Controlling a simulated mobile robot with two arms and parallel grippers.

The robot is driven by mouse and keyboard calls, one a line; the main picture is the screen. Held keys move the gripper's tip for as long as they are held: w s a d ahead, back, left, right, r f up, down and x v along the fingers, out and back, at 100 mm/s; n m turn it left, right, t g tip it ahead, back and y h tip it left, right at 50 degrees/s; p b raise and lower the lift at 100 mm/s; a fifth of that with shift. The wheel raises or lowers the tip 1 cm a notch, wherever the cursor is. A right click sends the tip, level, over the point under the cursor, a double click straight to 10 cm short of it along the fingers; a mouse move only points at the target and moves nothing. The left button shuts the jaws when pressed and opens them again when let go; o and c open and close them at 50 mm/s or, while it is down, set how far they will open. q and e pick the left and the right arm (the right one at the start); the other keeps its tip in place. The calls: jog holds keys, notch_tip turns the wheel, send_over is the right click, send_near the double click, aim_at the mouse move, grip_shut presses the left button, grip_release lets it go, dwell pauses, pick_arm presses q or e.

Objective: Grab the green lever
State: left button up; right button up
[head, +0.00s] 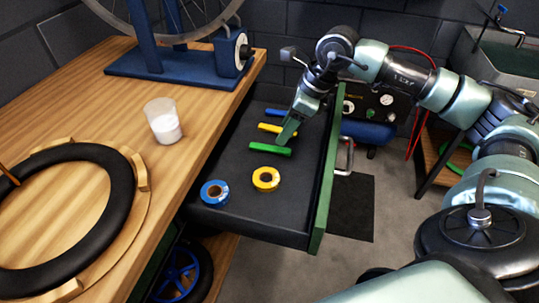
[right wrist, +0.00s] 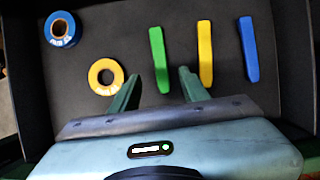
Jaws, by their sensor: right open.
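The green lever (head: 269,149) lies flat in the open drawer, nearest of the three levers in the head view. In the right wrist view the green lever (right wrist: 159,59) reaches down between the fingertips of my right gripper (right wrist: 160,84). That gripper (head: 287,134) is open, with one finger on each side of the lever's near end; I cannot tell if either finger touches it. A yellow lever (right wrist: 205,52) and a blue lever (right wrist: 249,50) lie to the right of it. My left gripper is not in view.
The drawer (head: 229,223) also holds a blue tape roll (head: 214,193) and a yellow tape roll (head: 266,179). The drawer's green front panel (head: 328,170) stands at its right. The wooden bench (head: 95,95) carries a tyre (head: 118,205), a cup (head: 162,120) and a wheel stand (head: 160,62).

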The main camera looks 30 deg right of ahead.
aim_at(270, 147)
jog(key=shift+x, duration=0.95)
jog(key=x, duration=0.4)
jog(key=shift+w+a, duration=0.25)
jog(key=shift+w, duration=0.1)
jog(key=shift+w+a+f, duration=0.1)
jog(key=shift+w+f, duration=0.1)
jog(key=shift+f, duration=0.15)
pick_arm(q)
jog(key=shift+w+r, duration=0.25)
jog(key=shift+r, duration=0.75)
pick_arm(e)
grip_shut()
